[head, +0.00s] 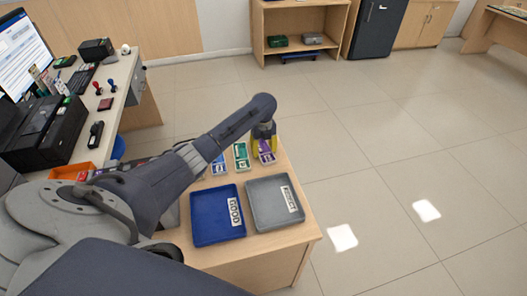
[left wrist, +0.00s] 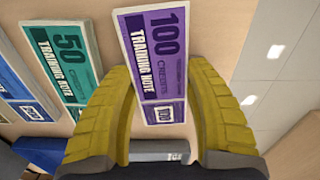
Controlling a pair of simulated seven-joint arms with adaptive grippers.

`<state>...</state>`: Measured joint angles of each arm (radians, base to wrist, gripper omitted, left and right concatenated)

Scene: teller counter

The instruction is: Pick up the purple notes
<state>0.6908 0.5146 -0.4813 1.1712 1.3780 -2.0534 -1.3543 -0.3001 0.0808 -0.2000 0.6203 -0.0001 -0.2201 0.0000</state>
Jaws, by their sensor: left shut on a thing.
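The purple notes (head: 267,158) are a stack marked "100 credits, training note" near the far right corner of the counter. They also show in the left wrist view (left wrist: 160,50), large and upright in the middle. My left gripper (head: 264,148) is over them, with its yellow fingers (left wrist: 160,82) shut on the two long sides of the stack. In the head view the gripper partly covers the stack. I cannot tell whether the stack is lifted off the counter. My right gripper is not in view.
Green notes (head: 241,157) and blue notes (head: 218,165) lie to the left of the purple ones. A blue tray (head: 206,219) and a grey tray (head: 265,205), each with a label, stand nearer. Open floor lies beyond the counter's right edge. An orange container (head: 70,171) is at left.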

